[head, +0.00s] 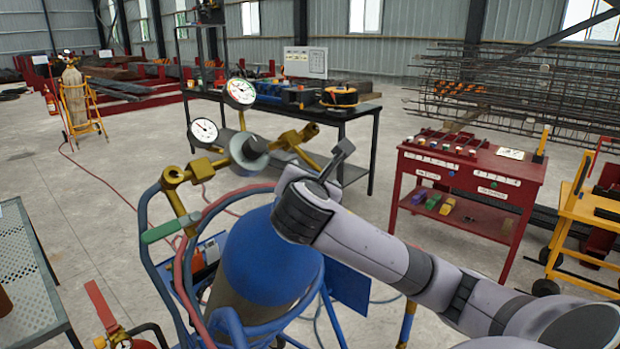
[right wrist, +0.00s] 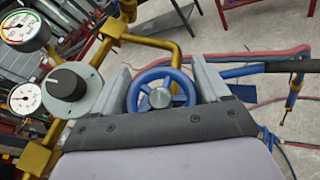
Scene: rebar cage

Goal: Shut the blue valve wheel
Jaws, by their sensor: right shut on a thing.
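The blue valve wheel (right wrist: 160,92) shows in the right wrist view, with spokes and a grey hub. It sits between the two fingers of my right gripper (right wrist: 164,84), which is shut on its rim. In the head view my right gripper (head: 322,172) is above the blue-topped gas cylinder (head: 265,258), beside the brass fittings, and the wheel is hidden there behind it. My left gripper is not in view.
Two pressure gauges (head: 240,93) and a grey regulator with a dark knob (right wrist: 66,82) stand close left of the gripper. Hoses and the cart's blue frame surround the cylinder. A red tool cart (head: 470,176) stands to the right, and a black workbench (head: 345,112) behind.

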